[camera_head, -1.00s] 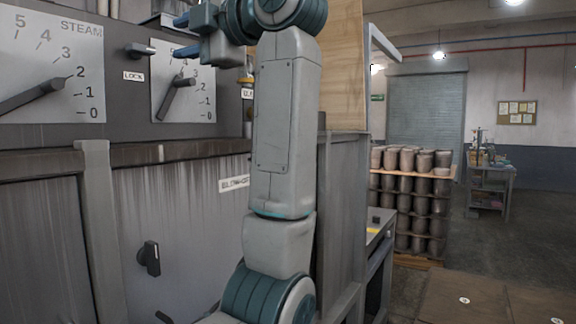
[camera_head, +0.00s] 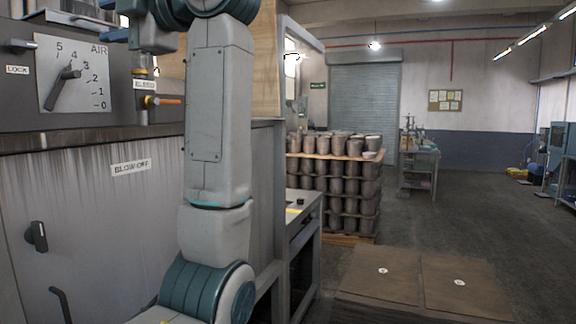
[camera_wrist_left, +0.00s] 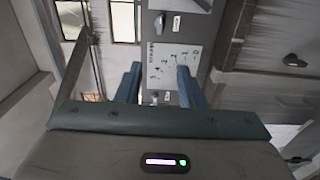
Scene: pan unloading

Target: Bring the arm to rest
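My left arm (camera_head: 220,115) stands folded upright in the head view, in front of the grey machine. My left gripper (camera_head: 112,20) is at the upper left, in front of the machine's upper panel. It points left, and nothing shows between its fingers. In the left wrist view, the two blue fingers of the left gripper (camera_wrist_left: 160,82) are spread apart with an open gap. A white dial plate shows beyond them. My right arm and right gripper are in neither view.
The machine has an AIR dial (camera_head: 75,73), an orange-handled valve (camera_head: 165,101), a BLOW-OFF label (camera_head: 131,167) and a black knob (camera_head: 37,236). Stacked pots (camera_head: 335,185), a small workbench (camera_head: 418,170) and brown flat-topped boxes (camera_head: 420,280) stand to the right. Open floor lies beyond.

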